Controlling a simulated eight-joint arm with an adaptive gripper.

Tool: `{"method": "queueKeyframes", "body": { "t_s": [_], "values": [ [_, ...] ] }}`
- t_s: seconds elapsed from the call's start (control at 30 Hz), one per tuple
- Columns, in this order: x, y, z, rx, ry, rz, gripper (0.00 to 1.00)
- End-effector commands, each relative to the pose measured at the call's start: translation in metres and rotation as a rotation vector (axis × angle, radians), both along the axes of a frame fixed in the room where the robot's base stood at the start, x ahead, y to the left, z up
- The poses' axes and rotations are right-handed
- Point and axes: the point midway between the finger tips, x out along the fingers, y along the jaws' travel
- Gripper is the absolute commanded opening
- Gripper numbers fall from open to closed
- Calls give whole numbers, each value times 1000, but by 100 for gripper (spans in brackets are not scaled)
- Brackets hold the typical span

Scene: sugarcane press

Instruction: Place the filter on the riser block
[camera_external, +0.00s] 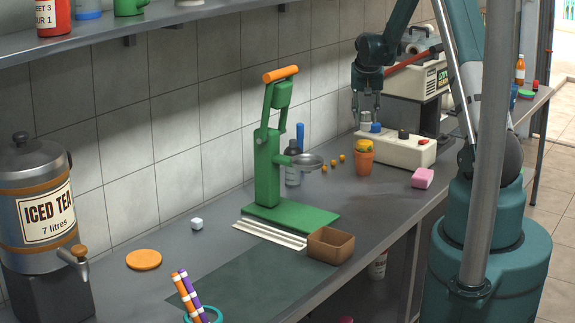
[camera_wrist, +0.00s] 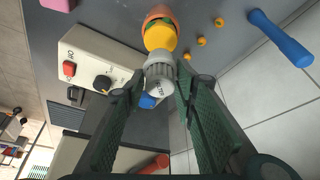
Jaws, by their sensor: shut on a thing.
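The filter appears to be a pale grey ribbed cup with dark lettering (camera_wrist: 159,74), seen between my fingertips in the wrist view. My gripper (camera_external: 366,117) points down above the left end of a white control box in the external view. It is shut on the filter, and its fingers (camera_wrist: 162,82) show on both sides of it in the wrist view. In the external view the filter is small and mostly hidden by the fingers. I cannot tell for sure which thing is the riser block.
The white box (camera_external: 393,151) has a red switch, black knob and blue knob. Close by are a terracotta pot (camera_external: 363,163) with a yellow thing in it, a pink block (camera_external: 423,178), and small orange balls (camera_external: 342,157). A green press (camera_external: 268,170) and brown tray (camera_external: 331,246) stand further left.

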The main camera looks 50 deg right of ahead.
Motion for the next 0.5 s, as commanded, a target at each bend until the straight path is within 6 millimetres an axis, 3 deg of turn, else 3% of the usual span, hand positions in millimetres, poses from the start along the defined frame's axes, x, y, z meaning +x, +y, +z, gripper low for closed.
{"method": "queueKeyframes", "body": {
  "t_s": [0.5],
  "values": [
    [0,0,-8,0,0,0,16]
  ]
}}
